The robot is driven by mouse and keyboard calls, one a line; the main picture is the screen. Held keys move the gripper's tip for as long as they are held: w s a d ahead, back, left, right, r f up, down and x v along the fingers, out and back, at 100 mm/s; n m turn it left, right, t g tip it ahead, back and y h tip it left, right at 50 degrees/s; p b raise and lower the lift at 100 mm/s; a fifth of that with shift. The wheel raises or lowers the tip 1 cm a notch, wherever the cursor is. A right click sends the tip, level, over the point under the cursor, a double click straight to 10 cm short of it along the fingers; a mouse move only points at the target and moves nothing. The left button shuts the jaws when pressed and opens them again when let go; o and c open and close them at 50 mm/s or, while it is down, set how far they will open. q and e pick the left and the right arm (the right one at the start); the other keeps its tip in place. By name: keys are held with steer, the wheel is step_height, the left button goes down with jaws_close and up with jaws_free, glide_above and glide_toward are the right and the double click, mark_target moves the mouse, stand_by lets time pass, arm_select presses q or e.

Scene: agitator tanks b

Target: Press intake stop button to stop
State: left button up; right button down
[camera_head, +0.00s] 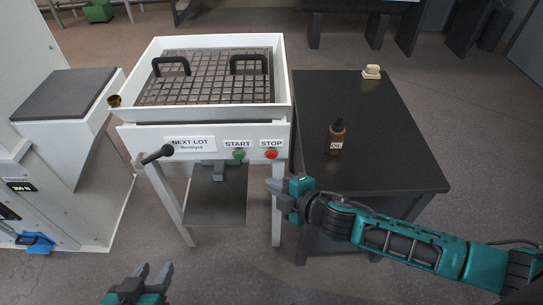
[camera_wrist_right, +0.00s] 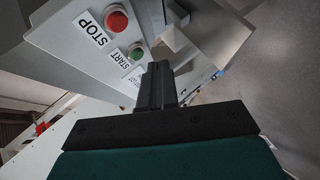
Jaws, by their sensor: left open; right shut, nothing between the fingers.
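The red stop button (camera_head: 271,154) sits under the STOP label on the white front panel of the intake. The green start button (camera_head: 239,154) is to its left under the START label. In the right wrist view the red button (camera_wrist_right: 117,18) and the green button (camera_wrist_right: 136,54) both show, uncovered. My right gripper (camera_head: 272,186) is shut and empty, a little below and in front of the stop button, apart from it. Its shut fingers (camera_wrist_right: 157,84) also show in the right wrist view. My left gripper (camera_head: 148,275) is open and empty at the bottom left, far from the panel.
A black lever (camera_head: 157,154) sticks out at the panel's left. The white intake box (camera_head: 283,80) holds a grid with two black handles. A dark table (camera_head: 380,130) on the right bears a brown OIL bottle (camera_head: 337,137) and a beige block (camera_head: 372,72). Open floor lies in front.

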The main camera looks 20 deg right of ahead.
mark_target(272, 155)
steer(key=w, duration=0.1)
steer(key=w+d, duration=0.1)
steer(key=w, duration=0.3)
steer(key=shift+w+d, duration=0.15)
steer(key=shift+d, duration=0.1)
stand_by(0.6)
stand_by(1.1)
steer(key=shift+w, duration=0.15)
steer(key=shift+w+d, duration=0.1)
steer(key=shift+w, duration=0.15)
stand_by(0.4)
